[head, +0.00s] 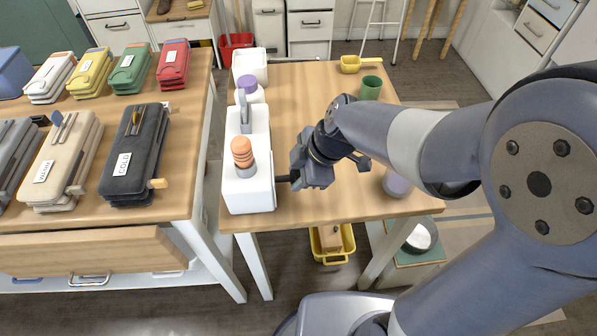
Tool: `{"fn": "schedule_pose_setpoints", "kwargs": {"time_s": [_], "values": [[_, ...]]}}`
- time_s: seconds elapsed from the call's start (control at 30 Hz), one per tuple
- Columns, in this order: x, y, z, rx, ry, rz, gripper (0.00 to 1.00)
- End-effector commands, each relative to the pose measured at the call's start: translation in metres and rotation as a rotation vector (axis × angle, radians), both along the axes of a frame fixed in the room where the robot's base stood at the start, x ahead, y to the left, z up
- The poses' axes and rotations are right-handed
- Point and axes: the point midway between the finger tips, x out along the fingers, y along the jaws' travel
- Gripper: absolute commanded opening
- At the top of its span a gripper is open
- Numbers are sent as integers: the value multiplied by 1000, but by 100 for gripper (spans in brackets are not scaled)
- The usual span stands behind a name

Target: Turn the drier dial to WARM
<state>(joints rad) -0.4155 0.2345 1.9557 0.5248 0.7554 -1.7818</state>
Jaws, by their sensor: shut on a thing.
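A white box-shaped unit (250,192) stands at the left side of the right-hand wooden table, with an orange ribbed piece on its top. I take it for the drier. My gripper (283,179) is at the right face of this unit, pointing left, with its dark fingertips up against that face. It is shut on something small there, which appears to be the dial. The dial and its markings are hidden by the fingers and the viewing angle, so its setting cannot be read.
A left table (190,190) holds several coloured folded stacks, two with labels. On the right table a purple-topped container (248,88) and white tub (250,65) stand behind the unit, with a green cup (371,88) at the far right. The table's middle is mostly clear.

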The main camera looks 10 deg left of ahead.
Motion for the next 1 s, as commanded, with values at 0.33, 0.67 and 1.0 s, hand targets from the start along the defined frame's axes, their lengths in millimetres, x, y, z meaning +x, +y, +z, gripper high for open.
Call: {"fn": "schedule_pose_setpoints", "kwargs": {"time_s": [0.33,0.67,1.0], "values": [[2,0,1,-15,63,0,8],[6,1,3,-74,304,0,8],[12,3,1,-149,620,0,8]]}}
